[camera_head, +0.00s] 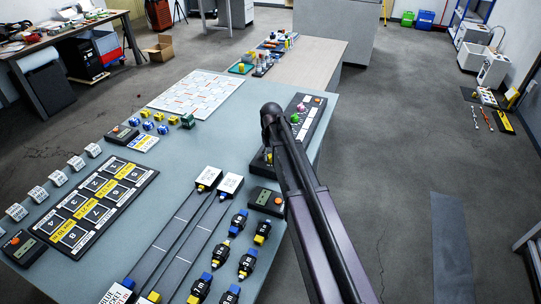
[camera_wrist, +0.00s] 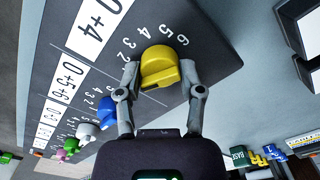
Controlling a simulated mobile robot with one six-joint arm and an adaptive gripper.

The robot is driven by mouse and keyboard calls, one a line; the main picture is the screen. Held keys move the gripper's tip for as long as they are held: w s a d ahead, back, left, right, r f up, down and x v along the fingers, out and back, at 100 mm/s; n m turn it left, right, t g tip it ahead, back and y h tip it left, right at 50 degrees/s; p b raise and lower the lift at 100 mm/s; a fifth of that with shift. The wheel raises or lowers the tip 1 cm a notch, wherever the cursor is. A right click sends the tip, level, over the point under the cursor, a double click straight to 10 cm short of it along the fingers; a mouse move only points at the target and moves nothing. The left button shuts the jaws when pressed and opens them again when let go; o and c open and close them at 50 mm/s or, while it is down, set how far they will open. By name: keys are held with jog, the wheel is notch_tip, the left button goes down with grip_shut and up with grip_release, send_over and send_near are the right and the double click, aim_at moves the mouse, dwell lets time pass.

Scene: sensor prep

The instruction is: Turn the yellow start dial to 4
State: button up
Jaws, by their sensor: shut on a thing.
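The yellow start dial (camera_wrist: 158,66) is on a dark panel (camera_wrist: 205,35) in the wrist view. Printed numbers, with 2 to 6 readable, curve around its far side. My gripper (camera_wrist: 160,75) has one finger on each side of the dial and is shut on it. The fingers partly cover the dial's sides, and I cannot tell which number it points at. A white label reading 0+4 (camera_wrist: 98,22) lies to the left of the dial. In the head view the panel (camera_head: 311,119) is at the table's right edge, and my arm hides much of it.
The blue-grey table (camera_head: 225,125) also holds a numbered yellow-and-black board (camera_head: 93,207). Dark open floor (camera_head: 410,150) lies to the right.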

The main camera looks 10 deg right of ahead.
jog(key=m, duration=0.4)
jog(key=shift+m, duration=0.3)
jog(key=m, duration=1.4)
jog(key=shift+m, duration=0.3)
jog(key=shift+a, duration=0.1)
jog(key=o, duration=1.2)
jog(key=shift+c, duration=0.2)
